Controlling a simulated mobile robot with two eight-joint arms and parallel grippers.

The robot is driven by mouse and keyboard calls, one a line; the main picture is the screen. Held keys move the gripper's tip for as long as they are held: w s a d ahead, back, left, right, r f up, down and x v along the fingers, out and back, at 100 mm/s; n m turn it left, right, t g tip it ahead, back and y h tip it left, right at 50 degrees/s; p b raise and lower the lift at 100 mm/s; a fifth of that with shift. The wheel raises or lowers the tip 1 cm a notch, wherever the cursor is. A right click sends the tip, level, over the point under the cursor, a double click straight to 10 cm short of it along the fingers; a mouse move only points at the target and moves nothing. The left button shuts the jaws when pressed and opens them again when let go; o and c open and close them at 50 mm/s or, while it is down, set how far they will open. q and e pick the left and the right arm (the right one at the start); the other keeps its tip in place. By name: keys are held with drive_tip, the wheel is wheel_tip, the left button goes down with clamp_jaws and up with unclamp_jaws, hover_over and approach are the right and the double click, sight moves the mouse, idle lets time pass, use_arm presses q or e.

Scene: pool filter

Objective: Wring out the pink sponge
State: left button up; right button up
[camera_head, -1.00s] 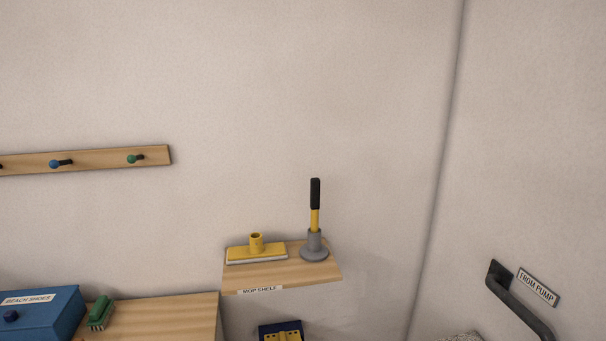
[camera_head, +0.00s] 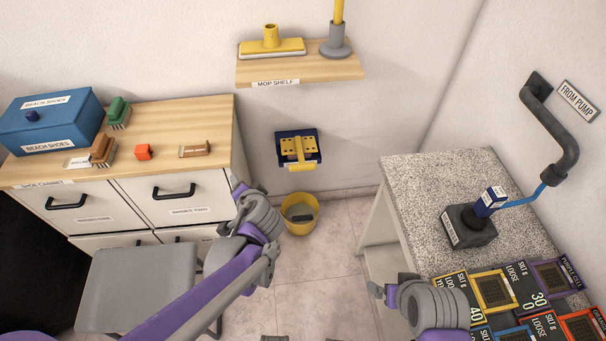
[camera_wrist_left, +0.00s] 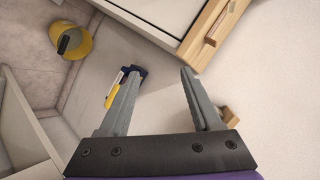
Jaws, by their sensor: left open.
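I see no pink sponge in either view. A blue and yellow wringer-like fixture (camera_head: 298,150) hangs on the back wall; part of it shows beyond a finger in the left wrist view (camera_wrist_left: 112,92). A yellow bucket (camera_head: 300,222) stands on the floor below it with a dark grey thing inside; it also shows in the left wrist view (camera_wrist_left: 75,38). My left gripper (camera_head: 240,190) is in front of the cabinet's right end. In the left wrist view its jaws (camera_wrist_left: 158,74) are open and empty. My right gripper (camera_head: 380,291) is beside the speckled counter; its jaws are unclear.
The speckled counter (camera_head: 420,175) bears a dark device (camera_head: 468,228) and coloured framed panels (camera_head: 495,290). Floor between is clear.

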use_arm(q)
drive_tip(key=w+d+f+m+t+b, duration=0.4)
drive_tip(key=w+d+f+m+b, duration=0.1)
drive_tip(key=w+d+f, duration=0.4)
drive_tip(key=m+t+h+b, duration=0.2)
drive_tip(key=m+b, duration=0.1)
drive_tip(key=m, duration=0.1)
approach(303, 170)
drive_tip(key=b+x, duration=0.1)
drive_tip(key=x, duration=1)
drive_tip(key=shift+w+r, duration=0.1)
drive_tip(key=shift+w, duration=0.15)
use_arm(e)
wheel_tip(303, 170, down, 13)
drive_tip(key=shift+w+r, duration=0.2)
drive_tip(key=shift+w, duration=0.15)
use_arm(q)
drive_tip(key=shift+c, duration=0.3)
clamp_jaws()
